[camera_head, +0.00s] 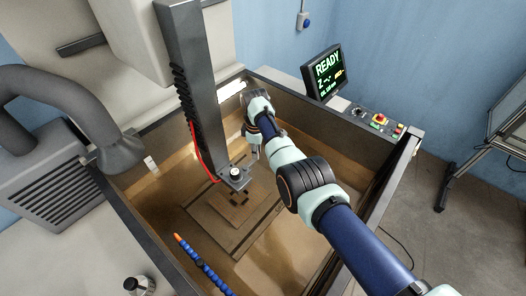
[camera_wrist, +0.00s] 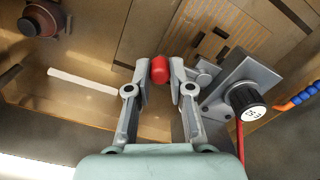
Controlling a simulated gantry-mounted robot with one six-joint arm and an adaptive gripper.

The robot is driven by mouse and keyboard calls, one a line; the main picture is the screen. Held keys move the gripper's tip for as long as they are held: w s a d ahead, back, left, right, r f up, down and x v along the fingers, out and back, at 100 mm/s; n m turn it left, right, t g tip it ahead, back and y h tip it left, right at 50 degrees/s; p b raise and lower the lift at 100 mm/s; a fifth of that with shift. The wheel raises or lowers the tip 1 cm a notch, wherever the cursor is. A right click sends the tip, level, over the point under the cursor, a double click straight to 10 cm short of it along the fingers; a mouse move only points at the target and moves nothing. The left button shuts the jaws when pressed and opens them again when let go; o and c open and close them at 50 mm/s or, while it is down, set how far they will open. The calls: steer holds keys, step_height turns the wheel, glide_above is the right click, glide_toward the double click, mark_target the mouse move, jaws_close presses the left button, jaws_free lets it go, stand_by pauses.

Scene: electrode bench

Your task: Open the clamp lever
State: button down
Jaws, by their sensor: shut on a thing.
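The clamp lever shows as a red, rounded knob (camera_wrist: 159,69) in the wrist view, between my fingertips. My gripper (camera_wrist: 160,76) is shut on this knob, one finger on each side. The lever's shaft is hard to make out. Just right of the knob is the grey metal clamp head (camera_wrist: 222,92), with a round black-and-white dial (camera_wrist: 247,98) on it. In the head view, the clamp head (camera_head: 237,178) is at the foot of the dark column, and my gripper (camera_head: 255,154) is close beside it. The red knob cannot be told apart there.
A brown-walled tank (camera_head: 170,180) surrounds the work area; a plate with a small workpiece (camera_head: 238,207) lies below the clamp. The dark column (camera_head: 196,85) with a red cable (camera_head: 200,155) rises beside my arm. A blue segmented hose (camera_head: 200,264) is at the front.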

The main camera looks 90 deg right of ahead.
stand_by(0.3)
steer(key=c, duration=1)
jaws_free()
steer(key=shift+c, duration=0.2)
step_height(320, 180, up, 12)
